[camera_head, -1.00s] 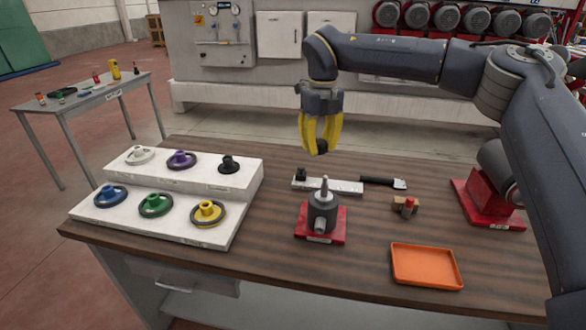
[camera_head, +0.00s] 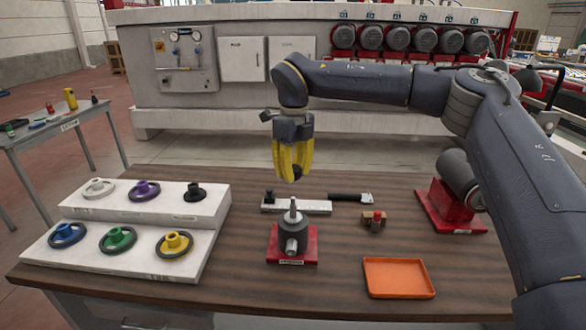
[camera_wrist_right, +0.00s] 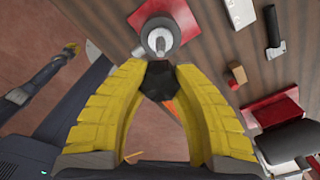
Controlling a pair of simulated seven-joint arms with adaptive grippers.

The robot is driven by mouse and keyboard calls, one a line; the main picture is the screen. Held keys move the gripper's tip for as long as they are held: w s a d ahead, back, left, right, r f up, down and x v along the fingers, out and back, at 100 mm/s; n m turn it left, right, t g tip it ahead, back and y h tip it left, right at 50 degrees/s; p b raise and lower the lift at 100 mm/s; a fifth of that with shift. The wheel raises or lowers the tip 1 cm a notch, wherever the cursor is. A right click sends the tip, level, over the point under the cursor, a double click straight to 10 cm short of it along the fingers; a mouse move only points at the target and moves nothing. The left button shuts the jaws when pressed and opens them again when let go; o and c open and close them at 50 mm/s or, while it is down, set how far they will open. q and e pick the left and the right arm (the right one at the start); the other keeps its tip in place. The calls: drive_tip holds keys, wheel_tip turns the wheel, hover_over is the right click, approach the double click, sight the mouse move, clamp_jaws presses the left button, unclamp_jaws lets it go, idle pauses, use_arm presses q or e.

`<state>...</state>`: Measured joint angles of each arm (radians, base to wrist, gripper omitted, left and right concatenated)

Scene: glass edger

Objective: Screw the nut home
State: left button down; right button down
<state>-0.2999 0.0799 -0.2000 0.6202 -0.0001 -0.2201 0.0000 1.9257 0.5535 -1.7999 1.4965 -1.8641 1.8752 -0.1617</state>
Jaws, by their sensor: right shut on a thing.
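My right gripper (camera_head: 294,178) points down with its yellow fingers shut on a small black nut (camera_wrist_right: 159,80). In the head view it hangs just above the threaded post (camera_head: 293,208) of a grey round fixture on a red base (camera_head: 309,246). A gap shows between the fingertips and the post top. In the right wrist view the grey post (camera_wrist_right: 159,40) lies just beyond the nut, and their exact alignment cannot be told. A dark arm-like shape at the left of that view may be my left arm; its jaws cannot be made out.
A white stepped stand (camera_head: 185,265) holds several coloured flanged knobs at left. Behind the fixture lie a white block (camera_head: 313,208) and a black-handled tool (camera_head: 347,197). An orange tray (camera_head: 399,280), a small wooden block with a red top (camera_head: 375,221) and a red stand (camera_head: 447,208) are right.

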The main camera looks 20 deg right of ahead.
sight(293, 198)
drive_tip(key=shift+f, duration=2.55)
drive_tip(key=shift+f, duration=1.4)
drive_tip(key=m, duration=0.3)
drive_tip(key=shift+m, duration=0.3)
drive_tip(key=m, duration=0.7)
drive_tip(key=shift+m, duration=0.3)
drive_tip(key=m, duration=1.6)
